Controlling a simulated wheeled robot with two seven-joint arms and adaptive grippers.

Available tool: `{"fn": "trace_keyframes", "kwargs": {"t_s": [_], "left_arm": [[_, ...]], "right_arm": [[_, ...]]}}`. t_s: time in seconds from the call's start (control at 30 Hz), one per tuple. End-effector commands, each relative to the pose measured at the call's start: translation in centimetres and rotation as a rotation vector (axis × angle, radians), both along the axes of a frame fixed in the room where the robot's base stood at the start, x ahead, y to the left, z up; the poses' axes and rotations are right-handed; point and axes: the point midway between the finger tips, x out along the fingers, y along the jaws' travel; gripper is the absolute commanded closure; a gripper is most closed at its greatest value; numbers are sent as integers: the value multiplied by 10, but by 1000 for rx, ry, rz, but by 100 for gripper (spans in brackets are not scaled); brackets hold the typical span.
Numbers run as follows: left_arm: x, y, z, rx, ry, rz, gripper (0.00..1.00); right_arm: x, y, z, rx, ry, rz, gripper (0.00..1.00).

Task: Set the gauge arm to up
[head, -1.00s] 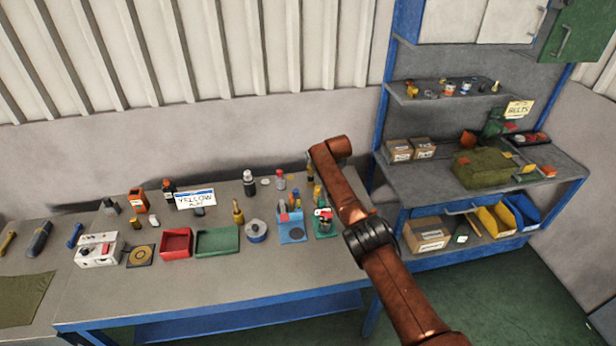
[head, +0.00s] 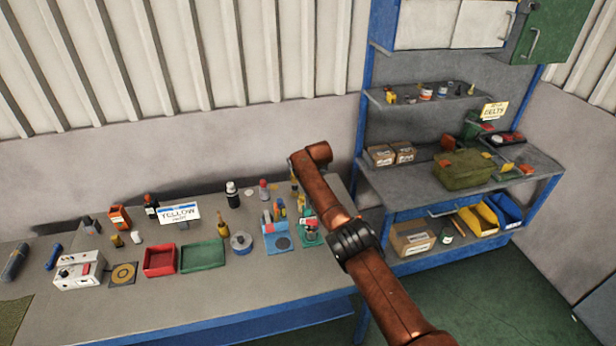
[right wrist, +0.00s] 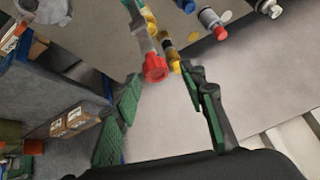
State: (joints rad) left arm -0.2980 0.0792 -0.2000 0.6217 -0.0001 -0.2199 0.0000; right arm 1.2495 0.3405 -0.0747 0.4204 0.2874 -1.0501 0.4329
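A small green stand (head: 309,238) is at the right end of the workbench, partly behind my right arm in the head view. In the right wrist view, a grey arm with a red knob (right wrist: 154,68) at its end, which looks like the gauge arm, extends from a green part at the top. My right gripper (right wrist: 160,82) is open, its green-padded fingers apart on either side of the red knob's line. Whether they touch it I cannot tell. In the head view my right arm hides this gripper. My left gripper is not in view.
A blue holder (head: 273,250) with upright tools stands just left of the green stand. A shelf unit with a green bag (head: 463,168) stands at right.

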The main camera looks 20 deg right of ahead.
Motion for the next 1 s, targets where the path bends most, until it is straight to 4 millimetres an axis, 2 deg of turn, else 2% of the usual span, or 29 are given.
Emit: {"fn": "trace_keyframes", "kwargs": {"t_s": [0.23, 0.47, 0.73, 1.0], "left_arm": [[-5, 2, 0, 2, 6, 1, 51], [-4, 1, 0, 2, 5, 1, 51], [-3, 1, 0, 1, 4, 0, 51], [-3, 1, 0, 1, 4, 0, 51]], "right_arm": [[-2, 1, 0, 1, 3, 3, 62], [-10, 3, 12, 2, 2, 4, 62], [-30, 3, 41, 0, -1, 0, 62], [-56, 7, 78, 0, -2, 0, 62]]}}
